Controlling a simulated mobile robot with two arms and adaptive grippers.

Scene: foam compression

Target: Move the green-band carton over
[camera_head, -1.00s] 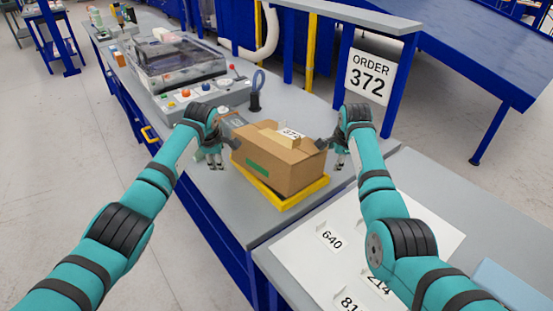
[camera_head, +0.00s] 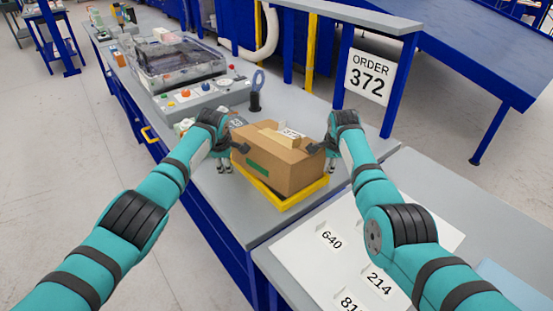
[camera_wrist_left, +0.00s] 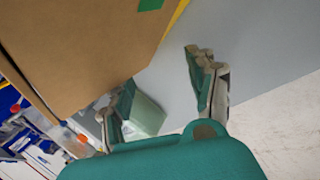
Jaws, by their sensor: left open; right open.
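The open cardboard carton with a green band (camera_head: 257,168) sits on a yellow-edged tray (camera_head: 290,203) on the grey bench. A smaller box with a number label (camera_head: 288,134) shows at its open top. My left gripper (camera_head: 226,168) is open close to the carton's left side, fingers pointing down. My right gripper (camera_head: 330,163) is open by the carton's right side. In the left wrist view, the carton wall (camera_wrist_left: 85,45) fills the upper left, and the left gripper's fingers (camera_wrist_left: 160,95) are spread with nothing between them. Whether either gripper touches the carton I cannot tell.
A white sheet with number labels (camera_head: 332,240) lies on the near right table. An ORDER 372 sign (camera_head: 368,77) stands behind. A machine with coloured buttons (camera_head: 190,90) and a black holder (camera_head: 255,100) stand farther back. A pale green block (camera_wrist_left: 145,113) shows beyond my left fingers.

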